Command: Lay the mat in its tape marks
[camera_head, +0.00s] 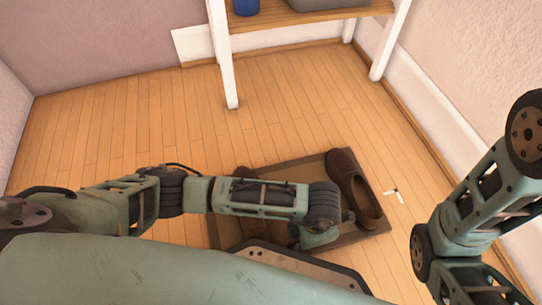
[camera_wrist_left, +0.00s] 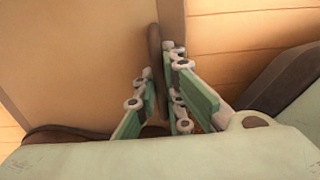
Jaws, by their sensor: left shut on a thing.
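The brown mat (camera_head: 292,173) lies on the wood floor in front of me, with a darker raised border. A brown shoe (camera_head: 354,187) stands at its right side, and part of a second shoe (camera_head: 244,172) shows behind my left forearm. A white tape mark (camera_head: 393,194) lies on the floor just right of the mat; other marks are not visible. In the left wrist view my left gripper (camera_wrist_left: 160,108) is shut on the edge of the mat (camera_wrist_left: 75,50). A dark brown shoe part (camera_wrist_left: 60,134) shows at lower left there. My right gripper is out of view.
A wooden shelf (camera_head: 305,14) on white legs stands at the back, holding a blue object (camera_head: 246,6) and a grey one (camera_head: 325,3). Walls close the left and right sides. The floor (camera_head: 120,120) at left and behind the mat is clear.

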